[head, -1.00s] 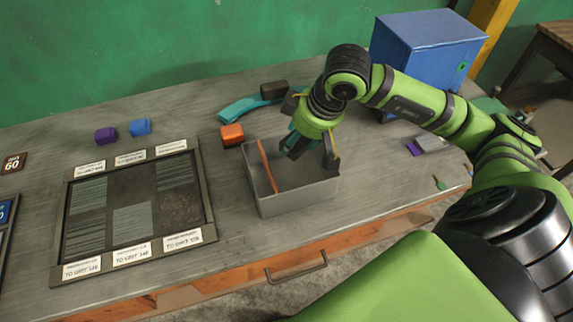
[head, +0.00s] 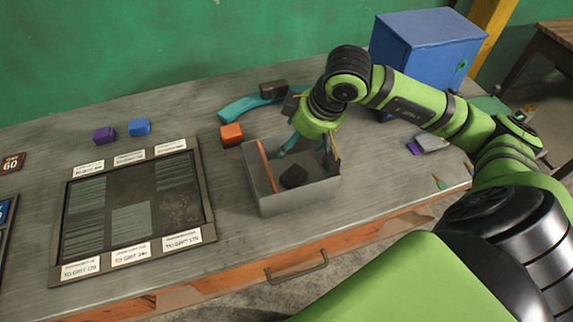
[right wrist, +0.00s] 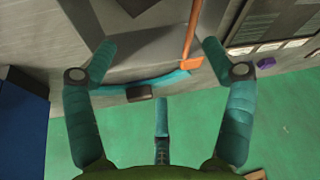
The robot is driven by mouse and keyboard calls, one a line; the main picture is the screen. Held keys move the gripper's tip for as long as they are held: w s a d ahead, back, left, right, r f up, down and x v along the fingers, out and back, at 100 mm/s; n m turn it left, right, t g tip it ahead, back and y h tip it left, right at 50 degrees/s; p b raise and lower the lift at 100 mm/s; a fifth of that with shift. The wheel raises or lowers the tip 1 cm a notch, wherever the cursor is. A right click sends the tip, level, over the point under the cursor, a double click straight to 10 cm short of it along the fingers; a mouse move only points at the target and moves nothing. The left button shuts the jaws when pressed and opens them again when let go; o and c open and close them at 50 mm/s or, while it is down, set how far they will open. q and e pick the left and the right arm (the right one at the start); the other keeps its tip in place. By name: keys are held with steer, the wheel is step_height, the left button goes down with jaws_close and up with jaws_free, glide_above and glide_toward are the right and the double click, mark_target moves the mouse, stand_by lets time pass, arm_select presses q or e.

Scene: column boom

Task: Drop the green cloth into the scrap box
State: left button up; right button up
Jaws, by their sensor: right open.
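The grey open box (head: 300,200) stands near the table's front edge; I take it for the scrap box. A dark lump (head: 293,176) lies inside it; it looks nearly black, so I cannot tell if it is the green cloth. My right gripper (head: 307,155) is over the box with its fingers apart. In the right wrist view the right gripper (right wrist: 160,52) is open, with nothing between its fingertips. A flat green patch (head: 489,104) shows behind my right arm, mostly hidden; I cannot tell what it is. My left gripper is out of view.
An orange strip (head: 266,164) leans inside the box. An orange block (head: 231,133), a curved teal piece (head: 243,108) and a dark block (head: 273,89) lie behind it. A labelled tray (head: 209,215) is at left. A blue cabinet (head: 425,50) stands at the back right.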

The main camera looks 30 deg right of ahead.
steer(key=v, duration=1.1)
steer(key=shift+r, duration=0.25)
steer(key=shift+s+f, duration=0.1)
steer(key=shift+s, duration=0.05)
